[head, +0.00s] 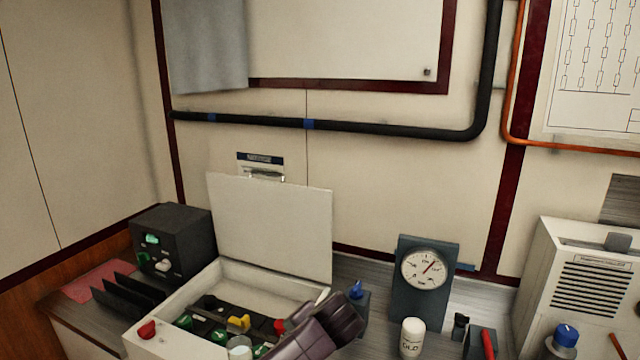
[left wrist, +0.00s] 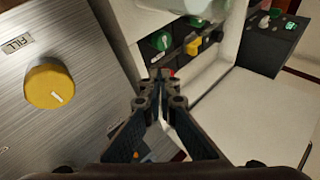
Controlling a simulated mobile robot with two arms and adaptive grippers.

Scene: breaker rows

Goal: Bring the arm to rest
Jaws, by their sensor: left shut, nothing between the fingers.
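My left gripper (left wrist: 158,85) shows in the left wrist view, its two fingers closed together at the tips with nothing between them. Behind its fingertips lies the open white breaker box (left wrist: 228,40) with green, yellow and red knobs. In the head view a dark purple part of my arm crosses the bottom middle, over the front right of the breaker box (head: 140,340). The box's white lid (head: 270,225) stands upright. I cannot make out the gripper's fingers in the head view. My right gripper is in neither view.
A brushed metal panel with a yellow knob (left wrist: 50,86) marked FILL is close on the left wrist view's left. A black device (head: 173,243) stands left of the box. A dial gauge (head: 425,275), white bottle (head: 412,338) and white vented unit (head: 580,280) stand to the right.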

